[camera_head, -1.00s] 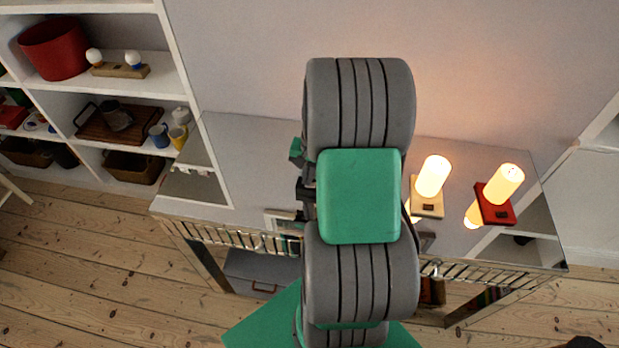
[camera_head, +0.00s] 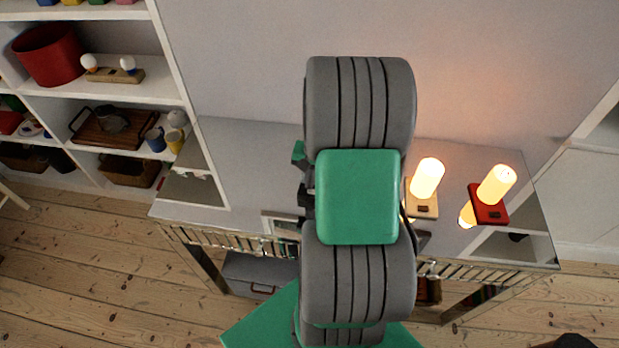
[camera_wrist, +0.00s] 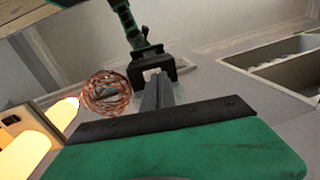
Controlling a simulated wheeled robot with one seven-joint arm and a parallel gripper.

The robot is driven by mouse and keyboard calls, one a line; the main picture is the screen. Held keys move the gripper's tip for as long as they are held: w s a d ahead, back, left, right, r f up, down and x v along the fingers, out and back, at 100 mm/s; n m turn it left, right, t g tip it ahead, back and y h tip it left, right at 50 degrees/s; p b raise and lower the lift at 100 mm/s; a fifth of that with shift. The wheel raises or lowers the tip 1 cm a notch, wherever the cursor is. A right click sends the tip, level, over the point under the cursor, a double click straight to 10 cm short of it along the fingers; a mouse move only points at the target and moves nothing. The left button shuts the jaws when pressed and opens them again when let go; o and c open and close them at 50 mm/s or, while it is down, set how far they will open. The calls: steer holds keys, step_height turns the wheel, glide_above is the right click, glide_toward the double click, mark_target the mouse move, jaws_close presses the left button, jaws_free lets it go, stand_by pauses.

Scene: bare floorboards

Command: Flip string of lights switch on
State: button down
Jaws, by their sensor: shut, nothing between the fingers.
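A ball of coppery wire (camera_wrist: 105,93) shows left of my fingers in the wrist view. I cannot tell whether it is the string of lights, and I see no switch on it. My gripper (camera_wrist: 154,88) is shut and empty, with the ball beside it and apart in the picture. In the head view my arm hides the gripper and the middle of the mirrored table. Two lit lamps stand right of my arm: one on a wooden base (camera_head: 424,208) and one on a red base (camera_head: 489,210). Each base has a small dark switch.
The mirrored table (camera_head: 245,150) stands against the wall. A small frame (camera_head: 283,224) lies left of my arm. White shelves (camera_head: 165,92) on the left hold a red pot (camera_head: 48,54) and a two-bulb wooden stand (camera_head: 115,75). The table's left part is clear.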

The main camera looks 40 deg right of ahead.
step_height(320, 180, up, 12)
steer(key=b, duration=0.1)
steer(key=shift+w+d+r+b, duration=0.15)
steer(key=shift+r+b, duration=0.1)
steer(key=shift+b, duration=0.05)
steer(key=s+a+r+n+t, duration=0.1)
steer(key=a+r+n, duration=0.1)
steer(key=a, duration=0.5)
steer(key=s+a+r+n+t, duration=0.1)
steer(key=a+r+n, duration=0.1)
steer(key=a+n, duration=0.3)
steer(key=s+a+r+n+t+h, duration=0.1)
steer(key=a+r+n, duration=0.1)
steer(key=a, duration=0.8)
steer(key=shift+s+r+n, duration=0.35)
steer(key=shift+s+n, duration=0.05)
steer(key=shift+n, duration=0.3)
